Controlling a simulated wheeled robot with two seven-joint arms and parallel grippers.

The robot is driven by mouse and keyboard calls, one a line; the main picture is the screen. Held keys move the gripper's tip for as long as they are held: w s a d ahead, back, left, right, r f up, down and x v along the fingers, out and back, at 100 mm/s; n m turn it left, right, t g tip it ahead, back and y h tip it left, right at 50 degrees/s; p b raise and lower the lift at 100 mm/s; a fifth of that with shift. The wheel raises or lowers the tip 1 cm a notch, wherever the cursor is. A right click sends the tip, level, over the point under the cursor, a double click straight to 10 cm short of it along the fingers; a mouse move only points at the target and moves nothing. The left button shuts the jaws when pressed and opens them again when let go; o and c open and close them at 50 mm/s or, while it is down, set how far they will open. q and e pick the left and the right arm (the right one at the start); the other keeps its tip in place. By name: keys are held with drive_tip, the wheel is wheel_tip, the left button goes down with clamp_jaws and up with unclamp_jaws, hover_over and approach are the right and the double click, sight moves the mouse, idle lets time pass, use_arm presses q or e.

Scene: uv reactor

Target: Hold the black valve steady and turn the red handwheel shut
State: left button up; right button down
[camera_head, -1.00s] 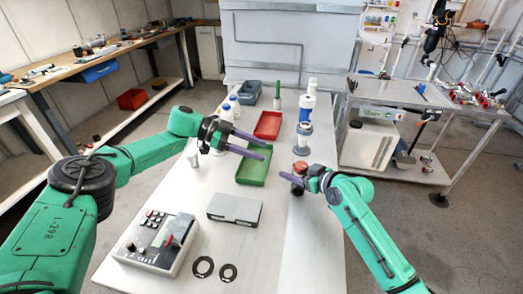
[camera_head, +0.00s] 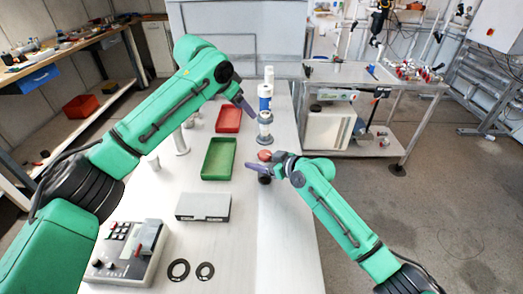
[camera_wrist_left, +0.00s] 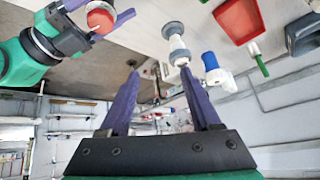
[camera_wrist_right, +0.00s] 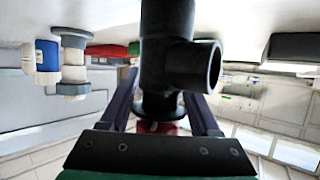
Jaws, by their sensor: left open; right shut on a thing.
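The black valve (camera_wrist_right: 166,50) fills the middle of the right wrist view, with a round side port facing right. My right gripper (camera_head: 266,166) is shut on it at the table's right side. The red handwheel (camera_head: 265,155) shows on top of the valve in the head view. It also shows in the left wrist view (camera_wrist_left: 100,18), beside my right gripper (camera_wrist_left: 75,25). My left gripper (camera_wrist_left: 160,72) is open and empty. In the head view my left gripper (camera_head: 245,106) hangs above the far part of the table, beyond the handwheel and apart from it.
A grey flanged fitting (camera_head: 265,128) and a blue-and-white container (camera_head: 265,96) stand just beyond the valve, close to my left fingers. A green tray (camera_head: 204,164) and red tray (camera_head: 228,119) lie left. A grey box (camera_head: 203,207), control box (camera_head: 128,252) and black rings (camera_head: 178,270) are nearer.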

sight(263, 154)
use_arm(q)
drive_tip(key=s+d+m+g, duration=0.2)
drive_tip(key=s+m+g, duration=0.15)
drive_tip(key=s, duration=0.45)
drive_tip(key=x, duration=0.8)
drive_tip(key=a+x, duration=0.1)
drive_tip(key=x, duration=0.3)
drive_tip(key=shift+w+f, duration=0.1)
drive_tip(key=shift+w, duration=0.1)
clamp_jaws()
